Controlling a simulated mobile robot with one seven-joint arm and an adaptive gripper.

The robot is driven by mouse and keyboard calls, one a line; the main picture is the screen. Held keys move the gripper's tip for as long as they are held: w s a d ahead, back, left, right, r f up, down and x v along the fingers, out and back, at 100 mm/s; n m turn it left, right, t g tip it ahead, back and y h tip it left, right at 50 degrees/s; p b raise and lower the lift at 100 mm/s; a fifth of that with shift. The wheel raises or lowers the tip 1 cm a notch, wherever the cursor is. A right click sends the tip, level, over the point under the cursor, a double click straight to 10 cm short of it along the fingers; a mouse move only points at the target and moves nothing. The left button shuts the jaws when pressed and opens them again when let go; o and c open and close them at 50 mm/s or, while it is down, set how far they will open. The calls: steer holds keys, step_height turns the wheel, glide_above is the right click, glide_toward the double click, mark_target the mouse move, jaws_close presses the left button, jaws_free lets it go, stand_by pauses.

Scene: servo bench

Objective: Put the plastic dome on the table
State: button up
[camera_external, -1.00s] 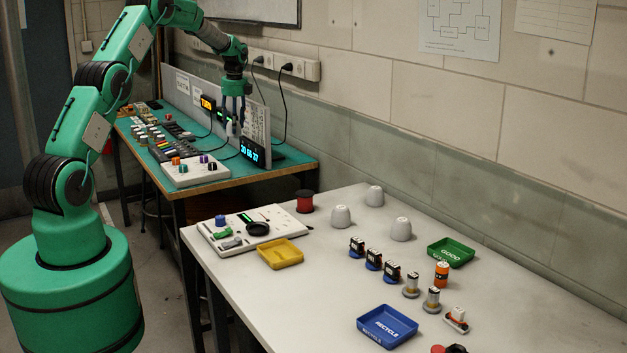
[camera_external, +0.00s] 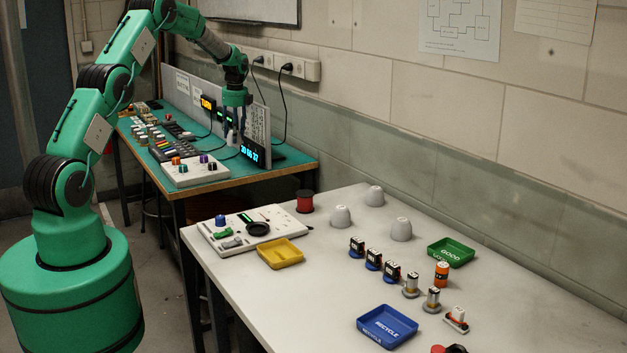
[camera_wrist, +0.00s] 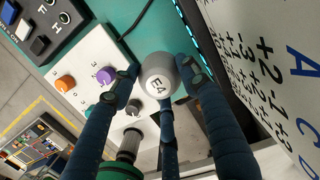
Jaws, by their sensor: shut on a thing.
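My gripper (camera_external: 234,135) is over the teal bench (camera_external: 295,161) at the back, close to the upright panel. In the wrist view, my gripper (camera_wrist: 160,90) has blue fingers closed around a pale grey, rounded piece with a white label that seems to read E4. This is the plastic dome (camera_wrist: 156,74). The fingers hide most of it in the outside view. The white table (camera_external: 330,270) stands in front. It carries three pale dome-like pieces, one nearest the switch panel (camera_external: 340,217), one at the back (camera_external: 374,196) and one to the right (camera_external: 401,230).
A knob box (camera_external: 195,171) and a lit clock display (camera_external: 252,153) are near my gripper. The white table holds a switch panel (camera_external: 213,241), yellow tray (camera_external: 281,253), blue tray (camera_external: 387,326), green tray (camera_external: 451,252) and several small parts. Its front left is clear.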

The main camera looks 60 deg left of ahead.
mark_target(235, 145)
steer(key=shift+f+b, duration=0.5)
steer(key=shift+f, duration=2.15)
steer(key=shift+f+b, duration=0.45)
steer(key=shift+f, duration=1.45)
steer(key=o, duration=1.1)
steer(key=shift+f, duration=0.1)
steer(key=r+p, duration=0.1)
steer(key=r, duration=0.3)
steer(key=d+r+p, duration=0.1)
steer(key=r, duration=0.6)
steer(key=shift+w+d+r+p, duration=0.15)
steer(key=shift+r+p, duration=0.25)
steer(key=shift+r, duration=0.2)
steer(key=shift+d, duration=0.1)
